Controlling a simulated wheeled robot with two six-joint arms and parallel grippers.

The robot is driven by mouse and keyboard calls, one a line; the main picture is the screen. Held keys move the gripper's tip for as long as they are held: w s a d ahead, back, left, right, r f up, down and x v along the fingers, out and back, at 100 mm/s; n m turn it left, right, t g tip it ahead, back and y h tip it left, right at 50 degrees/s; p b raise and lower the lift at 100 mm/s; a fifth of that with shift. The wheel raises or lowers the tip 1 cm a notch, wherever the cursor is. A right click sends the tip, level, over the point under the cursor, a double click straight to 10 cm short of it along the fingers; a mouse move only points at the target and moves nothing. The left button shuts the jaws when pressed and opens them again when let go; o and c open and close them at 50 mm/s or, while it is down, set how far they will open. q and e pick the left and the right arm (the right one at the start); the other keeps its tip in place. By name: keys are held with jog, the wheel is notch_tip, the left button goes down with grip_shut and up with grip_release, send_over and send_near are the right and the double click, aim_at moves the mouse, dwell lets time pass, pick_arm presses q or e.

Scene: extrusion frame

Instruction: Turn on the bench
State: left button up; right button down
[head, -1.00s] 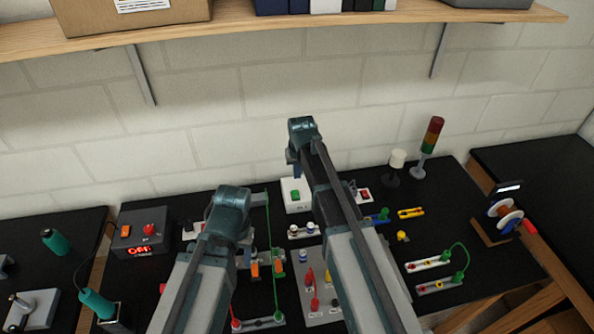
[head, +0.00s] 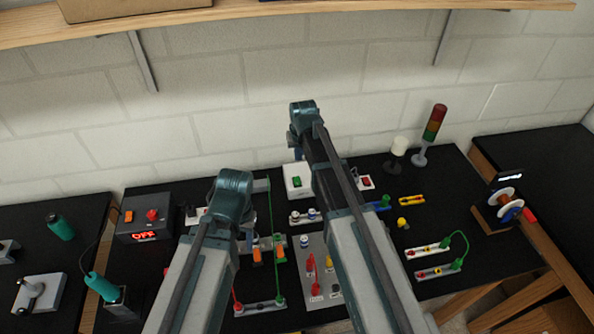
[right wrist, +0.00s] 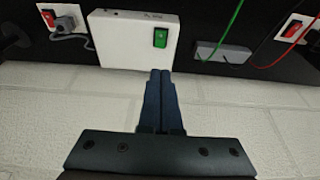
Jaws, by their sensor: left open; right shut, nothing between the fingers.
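A black bench holds a power unit (head: 143,225) with an orange switch, a red knob and a lit red "OFF" display. A white box (head: 297,188) with a green rocker switch (head: 297,181) stands near the wall; the box (right wrist: 130,40) and green switch (right wrist: 161,38) also show in the right wrist view. My right gripper (right wrist: 160,76) is shut and empty, its tips close to the box's edge beside the green switch; contact is unclear. My left gripper (head: 250,238) is open, mostly hidden under its wrist, above the bench near the orange parts.
A socket with a red switch (head: 366,182) lies right of the white box, with another by the left arm. A signal tower (head: 434,124), a white lamp (head: 398,147), terminal strips with wires (head: 438,264) and a spool stand (head: 506,206) stand to the right. A shelf (head: 300,32) hangs above.

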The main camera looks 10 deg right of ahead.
aim_at(296, 178)
pick_arm(q)
jog(key=shift+f, duration=0.15)
pick_arm(e)
jog(key=shift+f, duration=0.15)
jog(key=b+x, duration=1.3)
jog(key=shift+f, duration=0.1)
pick_arm(q)
notch_tip(296, 178, down, 13)
jog(key=shift+f, duration=0.15)
pick_arm(e)
jog(key=shift+w+f, duration=0.15)
jog(key=shift+f, duration=0.15)
jog(key=shift+r, duration=0.1)
pick_arm(q)
jog(key=shift+b, duration=0.3)
pick_arm(e)
jog(key=shift+w+f+g, duration=0.25)
jog(key=shift+w+g, duration=0.05)
jog(key=shift+w, duration=0.05)
jog(key=shift+s, duration=0.45)
